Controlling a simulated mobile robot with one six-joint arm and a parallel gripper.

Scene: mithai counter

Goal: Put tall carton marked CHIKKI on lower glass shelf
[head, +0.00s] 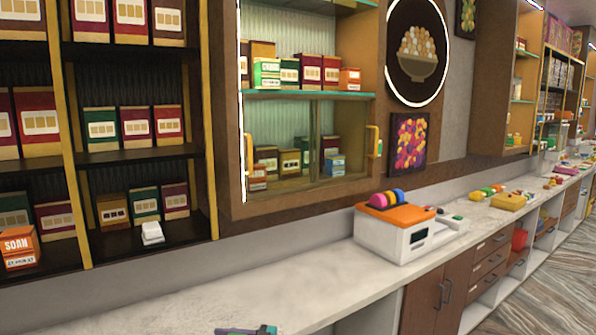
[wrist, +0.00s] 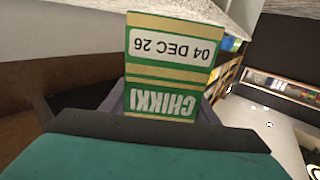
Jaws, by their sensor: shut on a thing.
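The carton marked CHIKKI (wrist: 168,60) is green and yellow, with a white label reading 04 DEC 26. In the wrist view its print is upside down. My gripper (wrist: 165,112) is shut on its near end, and the far end sticks out beyond the jaws. In the head view only a teal and purple bit of my gripper (head: 246,331) shows at the bottom edge, over the counter; the carton is not visible there. The lower glass shelf (head: 310,95) has a green edge and spans the lit wall cabinet, with several red, green and orange cartons on it.
Below that shelf, glass panels with yellow handles (head: 374,141) front another compartment of cartons. A white and orange machine (head: 397,233) stands on the counter (head: 250,290), whose near left part is clear. A dark shelf rack (head: 139,155) with cartons is at left.

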